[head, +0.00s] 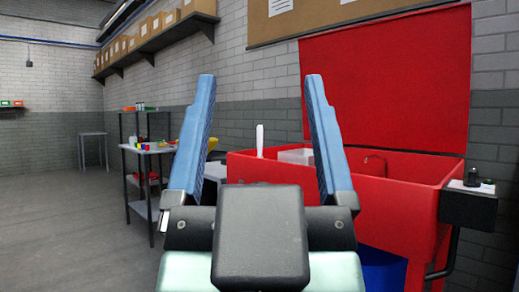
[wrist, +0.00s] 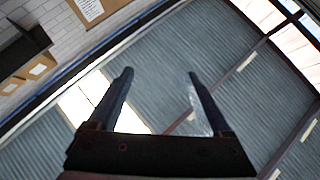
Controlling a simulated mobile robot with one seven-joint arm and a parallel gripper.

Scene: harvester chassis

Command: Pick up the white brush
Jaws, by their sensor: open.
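A slender white upright object (head: 260,140), which looks like the white brush, stands at the left end of the red sink unit (head: 400,205). The white object shows in the gap between the fingers, but farther off, against the wall. In the wrist view my gripper (wrist: 160,72) is open towards the roof, and no brush shows there.
A red panel (head: 385,85) rises behind the sink. A pale box (head: 296,155) sits in its left part, with a tap (head: 376,160) farther right. A black shelf (head: 468,205) with small items adjoins the right end.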

